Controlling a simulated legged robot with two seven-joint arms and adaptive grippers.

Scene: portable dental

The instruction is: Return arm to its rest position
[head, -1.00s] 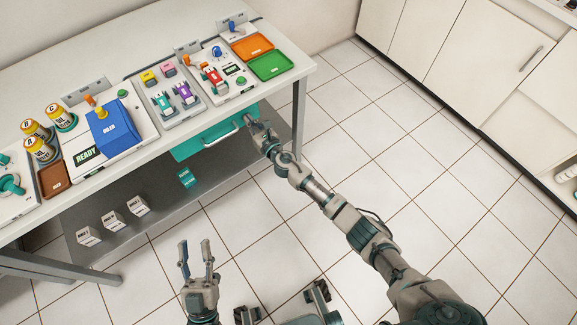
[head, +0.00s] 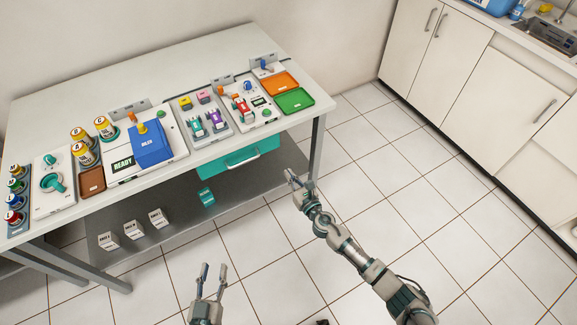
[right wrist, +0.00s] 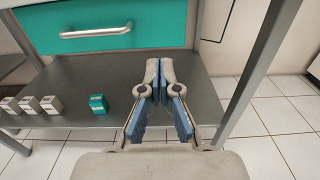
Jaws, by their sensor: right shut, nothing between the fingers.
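My right arm reaches in from the lower right, and my right gripper (head: 292,175) is in front of the table, to the right of the teal drawer (head: 222,168). The right gripper is apart from the drawer handle (head: 240,160). In the right wrist view its blue-padded fingers (right wrist: 160,75) meet at the tips with nothing held; the drawer (right wrist: 60,24) and handle (right wrist: 95,32) are beyond them to the upper left. My left gripper (head: 212,270) is at the lower middle, with two upright fingers apart and empty.
The white table (head: 60,100) holds several devices, including a blue box (head: 152,147), and orange (head: 279,83) and green (head: 294,100) trays. The lower shelf (head: 180,222) holds white boxes (head: 132,228) and a teal box (head: 206,197). A table leg (head: 316,150) stands near my right gripper. Floor in front is clear.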

